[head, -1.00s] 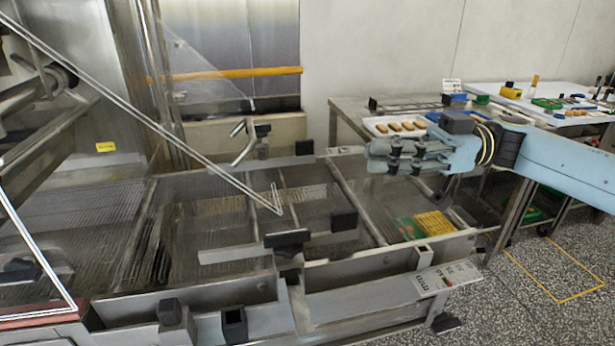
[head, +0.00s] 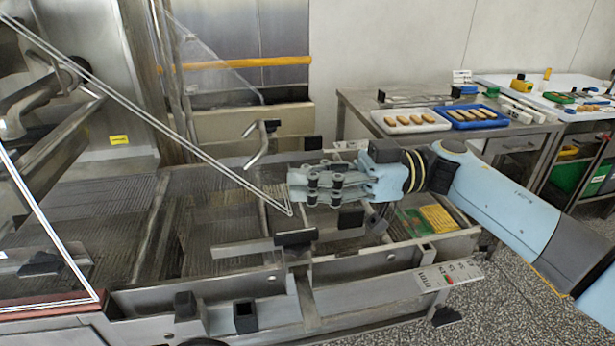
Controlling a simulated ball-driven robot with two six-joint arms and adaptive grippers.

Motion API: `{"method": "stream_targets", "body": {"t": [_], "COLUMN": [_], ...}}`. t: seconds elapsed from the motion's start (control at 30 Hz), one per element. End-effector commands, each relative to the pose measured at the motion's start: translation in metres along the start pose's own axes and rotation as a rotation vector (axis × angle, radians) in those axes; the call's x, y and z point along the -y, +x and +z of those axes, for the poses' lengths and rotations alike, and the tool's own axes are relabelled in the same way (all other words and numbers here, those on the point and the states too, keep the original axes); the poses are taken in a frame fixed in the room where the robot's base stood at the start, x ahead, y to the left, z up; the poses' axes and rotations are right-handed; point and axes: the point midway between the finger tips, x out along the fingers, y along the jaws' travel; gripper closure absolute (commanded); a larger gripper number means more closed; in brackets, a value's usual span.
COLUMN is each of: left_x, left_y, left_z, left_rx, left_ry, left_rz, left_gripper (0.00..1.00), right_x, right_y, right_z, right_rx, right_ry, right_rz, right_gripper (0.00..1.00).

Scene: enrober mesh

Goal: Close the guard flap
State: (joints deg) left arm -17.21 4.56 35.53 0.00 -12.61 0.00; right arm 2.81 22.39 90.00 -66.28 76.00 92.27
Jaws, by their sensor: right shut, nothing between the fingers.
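The guard flap looks like a clear panel with bright white edges. One long edge (head: 170,124) slopes from the upper left down to a corner near the middle of the mesh machine. Another bright edge (head: 50,222) slopes down at the far left, ending by a reddish strip. The flap stands tilted, and its upper part is out of frame. My right gripper (head: 298,187) is shut and empty, reaching in from the right. Its fingertips are close to the flap's lower corner in the picture; I cannot tell whether they touch. My left gripper is not in view.
The enrober's metal frame (head: 380,262) surrounds the mesh bed. A bent handle (head: 258,143) and dark blocks (head: 296,238) stick up around the gripper. Behind at right, a table holds a white tray (head: 385,124) and a blue tray (head: 492,122) of bars.

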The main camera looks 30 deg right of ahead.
Motion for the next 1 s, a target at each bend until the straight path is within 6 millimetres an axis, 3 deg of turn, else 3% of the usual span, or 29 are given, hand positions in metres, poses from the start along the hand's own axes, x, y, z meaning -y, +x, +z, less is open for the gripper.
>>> {"method": "stream_targets", "body": {"t": [0.17, 0.5, 0.87, 1.0], "left_x": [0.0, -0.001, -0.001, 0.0], "left_y": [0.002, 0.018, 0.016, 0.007], "left_z": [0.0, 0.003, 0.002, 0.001], "left_rx": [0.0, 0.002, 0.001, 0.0], "left_ry": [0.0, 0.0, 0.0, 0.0], "left_rz": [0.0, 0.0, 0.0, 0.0], "left_gripper": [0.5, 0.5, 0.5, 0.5], "right_x": [0.0, 0.0, 0.0, -0.002], "right_y": [0.002, 0.036, 0.037, 0.03], "right_z": [0.003, 0.038, 0.036, 0.028], "right_rx": [-0.001, -0.001, 0.0, 0.003], "right_ry": [0.0, -0.001, -0.001, 0.0], "right_rz": [0.001, 0.001, 0.001, 0.002], "right_gripper": [1.0, 1.0, 1.0, 1.0]}}
